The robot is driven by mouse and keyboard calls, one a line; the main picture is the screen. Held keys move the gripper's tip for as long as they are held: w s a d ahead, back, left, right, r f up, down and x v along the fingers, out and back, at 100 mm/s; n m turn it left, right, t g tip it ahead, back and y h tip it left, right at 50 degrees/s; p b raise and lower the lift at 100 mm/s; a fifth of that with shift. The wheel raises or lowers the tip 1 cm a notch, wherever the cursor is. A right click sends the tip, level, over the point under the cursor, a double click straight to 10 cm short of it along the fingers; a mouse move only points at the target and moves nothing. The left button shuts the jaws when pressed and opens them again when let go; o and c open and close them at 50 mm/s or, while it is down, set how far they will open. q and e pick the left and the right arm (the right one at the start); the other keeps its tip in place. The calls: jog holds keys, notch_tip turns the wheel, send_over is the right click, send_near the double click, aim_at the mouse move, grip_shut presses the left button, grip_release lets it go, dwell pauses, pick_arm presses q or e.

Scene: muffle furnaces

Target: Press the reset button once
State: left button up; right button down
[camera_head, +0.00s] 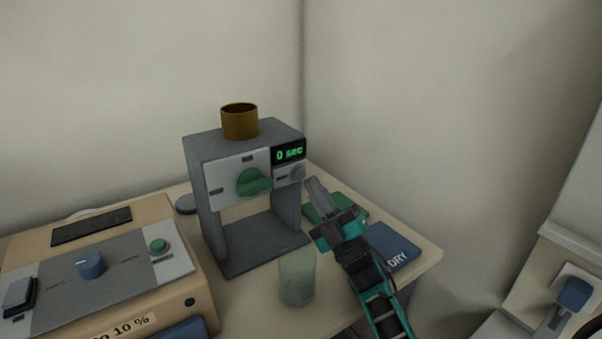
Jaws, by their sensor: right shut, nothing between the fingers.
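A grey arch-shaped device (212,215) stands on the table with a light panel on its front. The panel has a large green knob (254,182) and a dark display (288,154) reading "0 sec" in green. A small round grey button (297,173) sits below the display, at the panel's right end; it looks like the reset button, but its label is too small to read. My right gripper (312,186) is shut and empty, its fingertips just below and right of this button. I cannot tell whether they touch it. My left gripper is not in view.
A brown cup (240,121) stands on the device. A translucent glass (297,278) stands in front of it. A tan box (195,298) with a blue knob and green button is at left. A blue "DRY" mat (391,246) lies near the table's right edge. A wall stands behind.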

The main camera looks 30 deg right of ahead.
jog(key=s+p, duration=0.1)
jog(key=s, duration=0.3)
jog(key=shift+s+d, duration=0.1)
jog(key=shift+d, duration=0.05)
jog(key=shift+p, duration=0.3)
dwell(0.5)
